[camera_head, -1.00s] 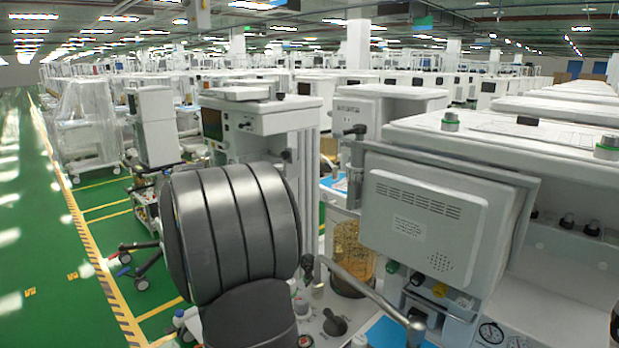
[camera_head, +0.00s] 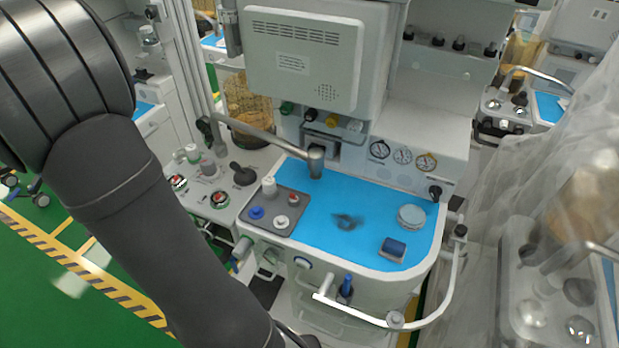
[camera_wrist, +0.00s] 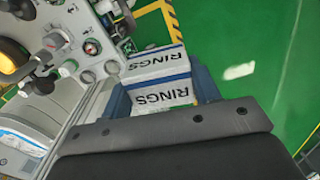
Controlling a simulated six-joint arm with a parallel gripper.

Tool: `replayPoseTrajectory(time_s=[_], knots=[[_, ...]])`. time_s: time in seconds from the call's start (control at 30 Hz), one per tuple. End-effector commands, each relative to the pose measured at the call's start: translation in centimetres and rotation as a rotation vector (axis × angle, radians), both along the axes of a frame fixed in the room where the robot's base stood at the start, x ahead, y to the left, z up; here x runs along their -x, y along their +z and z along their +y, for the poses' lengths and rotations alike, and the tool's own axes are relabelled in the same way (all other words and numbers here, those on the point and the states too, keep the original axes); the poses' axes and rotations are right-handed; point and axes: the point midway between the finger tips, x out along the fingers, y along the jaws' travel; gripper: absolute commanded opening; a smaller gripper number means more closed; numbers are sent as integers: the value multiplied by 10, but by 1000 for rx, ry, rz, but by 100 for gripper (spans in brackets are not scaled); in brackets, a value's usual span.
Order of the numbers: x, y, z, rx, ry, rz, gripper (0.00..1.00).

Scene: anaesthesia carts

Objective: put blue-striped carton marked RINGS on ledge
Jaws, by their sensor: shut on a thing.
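The carton marked RINGS (camera_wrist: 160,66) shows in the wrist view, with the word on two of its white faces and blue along its sides. My gripper (camera_wrist: 159,94) is shut on it, and the carton sticks out ahead of the dark gripper body. Green floor lies beyond it. The head view shows my arm, but the gripper and carton are outside that picture. A cart with a blue-topped work surface (camera_head: 320,225) stands in the middle of the head view, with a white shelf (camera_head: 425,130) above it. I cannot tell which of these is the ledge.
A curved rail (camera_head: 385,322) runs along the front right.

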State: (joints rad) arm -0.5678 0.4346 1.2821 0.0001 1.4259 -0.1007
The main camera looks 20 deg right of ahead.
Motion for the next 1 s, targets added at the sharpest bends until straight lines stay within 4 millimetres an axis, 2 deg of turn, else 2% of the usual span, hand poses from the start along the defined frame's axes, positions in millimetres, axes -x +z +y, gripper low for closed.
replayPoseTrajectory(time_s=[0.27,0.47,0.7,1.0], knots=[[-16,-8,-103,-1,-215,-2,33],[-12,-17,-185,-1,-393,-2,33],[8,-29,-274,1,-600,0,33],[41,-47,-373,0,-830,-1,33]])
